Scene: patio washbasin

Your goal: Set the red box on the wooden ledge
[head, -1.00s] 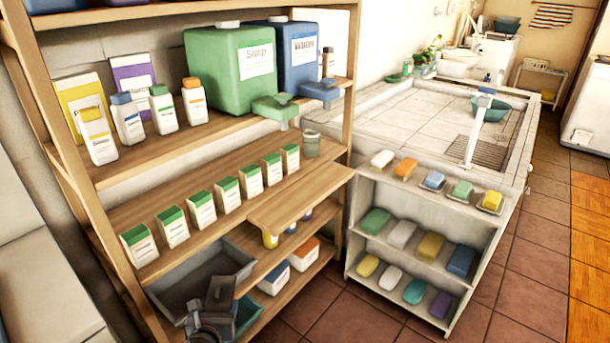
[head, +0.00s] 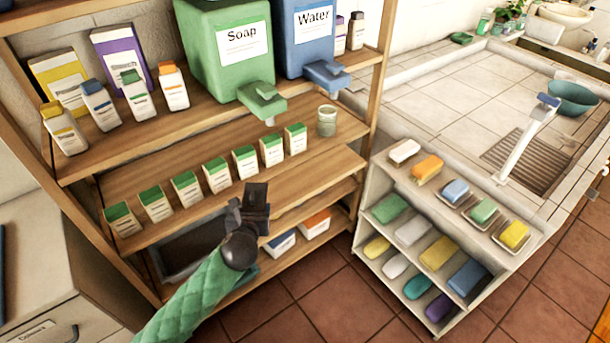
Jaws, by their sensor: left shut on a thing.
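My left gripper (head: 256,203) is dark and sits at the end of a green-sleeved arm, in front of the wooden shelf unit. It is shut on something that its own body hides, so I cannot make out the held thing. No box that is clearly red shows. A white box with an orange-red top (head: 315,224) stands on the low shelf, right of the gripper and apart from it. The wooden ledge (head: 312,174) juts from the middle shelf, above and right of the gripper, and its visible top is bare. My right gripper is out of view.
Green soap (head: 225,55) and blue water (head: 310,38) dispensers overhang from above. A white rack of soaps (head: 410,232) stands at the right.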

